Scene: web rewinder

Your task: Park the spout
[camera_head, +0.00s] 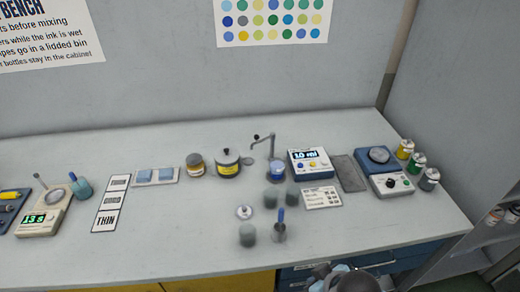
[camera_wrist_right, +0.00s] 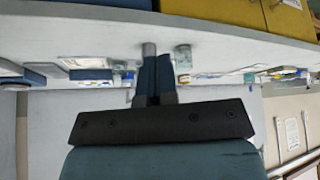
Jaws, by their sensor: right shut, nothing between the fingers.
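The spout (camera_head: 264,138) is a thin grey bent arm on an upright post, with a dark knob at its left end. It reaches left from the post, over a small round plate on the bench. A blue-banded cup (camera_head: 277,171) stands by the foot of the post. The dispenser box (camera_head: 310,163), reading about 10 ml, stands just right of it. My right gripper (camera_wrist_right: 154,62) is shut and empty in the right wrist view, well away from the spout. Part of my right arm shows at the bottom edge of the head view. My left gripper is not in view.
Grey cups (camera_head: 248,235), a small lidded dish (camera_head: 244,212) and a cup with a blue-handled tool (camera_head: 280,231) stand in front of the spout. A lidded pot (camera_head: 228,162) and an amber jar (camera_head: 195,164) stand left.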

